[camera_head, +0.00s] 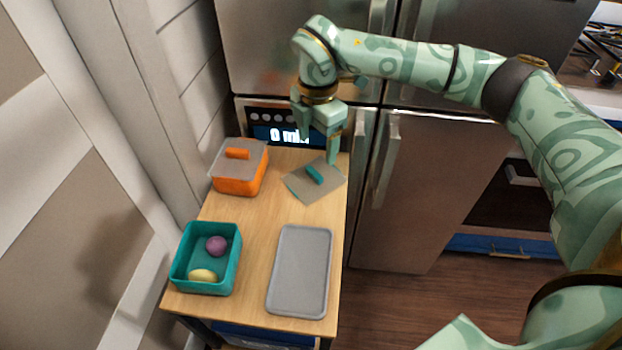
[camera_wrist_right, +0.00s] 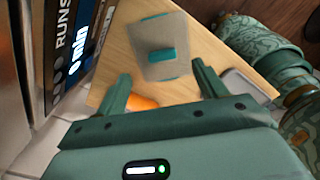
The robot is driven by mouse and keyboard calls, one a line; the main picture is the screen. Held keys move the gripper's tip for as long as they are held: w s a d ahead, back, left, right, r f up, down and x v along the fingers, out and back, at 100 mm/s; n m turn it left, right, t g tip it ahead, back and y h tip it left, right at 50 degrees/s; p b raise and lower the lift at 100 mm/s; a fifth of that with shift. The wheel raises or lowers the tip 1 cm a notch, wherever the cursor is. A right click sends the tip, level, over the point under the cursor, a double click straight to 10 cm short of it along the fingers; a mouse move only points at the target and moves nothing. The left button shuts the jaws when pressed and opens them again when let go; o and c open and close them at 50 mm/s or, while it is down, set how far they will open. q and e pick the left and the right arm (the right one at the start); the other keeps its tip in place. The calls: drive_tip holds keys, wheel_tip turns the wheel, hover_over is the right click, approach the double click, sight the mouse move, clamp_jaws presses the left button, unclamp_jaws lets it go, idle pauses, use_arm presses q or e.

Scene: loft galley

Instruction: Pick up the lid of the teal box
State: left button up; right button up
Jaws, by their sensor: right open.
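The teal box (camera_head: 183,272) stands open at the near left of the wooden table, with a purple ball (camera_head: 216,246) and a yellow oval piece (camera_head: 203,276) inside. Its apparent lid (camera_head: 301,189), a flat grey square with a teal handle (camera_head: 315,173), lies at the table's far right. In the right wrist view the lid (camera_wrist_right: 177,32) and teal handle (camera_wrist_right: 161,55) lie ahead of the fingers. My right gripper (camera_head: 319,150) is open and empty above the lid's far side, apart from the handle; its fingers also show in the wrist view (camera_wrist_right: 163,92). My left gripper is out of view.
An orange box (camera_head: 236,183) with a grey lid and orange handle (camera_head: 237,153) stands at the far left. A grey tray (camera_head: 301,272) lies at the near right. A display panel (camera_head: 270,132) and steel cabinets (camera_head: 430,200) border the table.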

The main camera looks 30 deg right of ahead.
sight(315, 171)
wheel_tip(315, 171, down, 2)
drive_tip(key=shift+f+b, duration=0.35)
drive_tip(key=shift+f, duration=0.05)
drive_tip(key=shift+s+f, duration=0.1)
drive_tip(key=shift+f, duration=0.25)
drive_tip(key=f+b, duration=0.1)
drive_tip(key=f, duration=0.1)
drive_tip(key=f+b, duration=0.1)
drive_tip(key=f, duration=0.1)
drive_tip(key=shift+a+f+b, duration=0.2)
drive_tip(key=shift+f+b, duration=0.05)
drive_tip(key=shift+b, duration=0.1)
drive_tip(key=shift+s+r, duration=0.1)
drive_tip(key=shift+r, duration=0.1)
drive_tip(key=c, duration=1.1)
